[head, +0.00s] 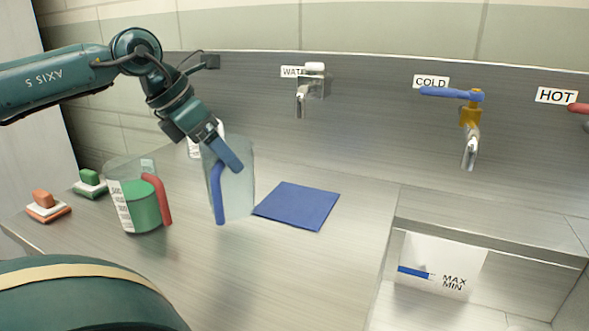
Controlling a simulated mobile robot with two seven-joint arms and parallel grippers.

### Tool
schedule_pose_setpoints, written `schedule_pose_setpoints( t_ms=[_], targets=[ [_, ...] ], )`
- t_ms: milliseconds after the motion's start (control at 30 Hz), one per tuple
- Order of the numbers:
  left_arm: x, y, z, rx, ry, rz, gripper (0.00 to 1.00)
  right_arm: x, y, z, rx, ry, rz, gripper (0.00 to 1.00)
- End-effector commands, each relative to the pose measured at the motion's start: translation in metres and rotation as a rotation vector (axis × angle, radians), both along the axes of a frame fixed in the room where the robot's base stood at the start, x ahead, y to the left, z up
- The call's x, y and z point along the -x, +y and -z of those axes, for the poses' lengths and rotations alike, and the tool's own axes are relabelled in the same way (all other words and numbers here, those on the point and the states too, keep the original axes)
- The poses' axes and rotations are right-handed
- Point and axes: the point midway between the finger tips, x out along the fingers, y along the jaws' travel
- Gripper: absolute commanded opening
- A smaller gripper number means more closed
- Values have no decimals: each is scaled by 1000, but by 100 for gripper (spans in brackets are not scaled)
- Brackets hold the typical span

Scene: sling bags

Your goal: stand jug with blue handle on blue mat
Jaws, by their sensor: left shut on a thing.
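The jug with the blue handle (238,185) is clear and looks empty. It stands upright or nearly so, just left of the blue mat (298,207). I cannot tell whether its base touches the counter. My left gripper (229,155) comes down from the upper left and is shut on this jug near its rim, above the blue handle. The blue mat lies flat and bare on the counter. My right gripper is not in view.
A jug with a red handle (140,205) and green contents stands to the left. Taps (301,100) line the back wall. A sink with a MAX/MIN sign (440,265) is at right.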

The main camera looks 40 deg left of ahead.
Motion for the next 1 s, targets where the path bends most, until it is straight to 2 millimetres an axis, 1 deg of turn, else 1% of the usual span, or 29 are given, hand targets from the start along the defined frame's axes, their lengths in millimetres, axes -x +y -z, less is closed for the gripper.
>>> schedule_pose_setpoints(
  t_ms=[33, 167, 300, 633, 800, 1000],
  targets=[
    [-14, -5, -3, 6, 5, 6, 42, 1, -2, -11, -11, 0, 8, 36],
    [-41, -12, -3, 7, 4, 3, 42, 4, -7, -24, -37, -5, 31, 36],
    [-62, -18, -4, 6, 5, 2, 42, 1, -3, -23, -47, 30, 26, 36],
    [-92, -25, -1, 0, 5, -5, 42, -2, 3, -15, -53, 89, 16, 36],
    [-107, -29, -1, -2, 5, -5, 42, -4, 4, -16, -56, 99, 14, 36],
    [-126, -35, -1, -1, 3, -5, 42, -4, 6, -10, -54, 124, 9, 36]
  ],
)
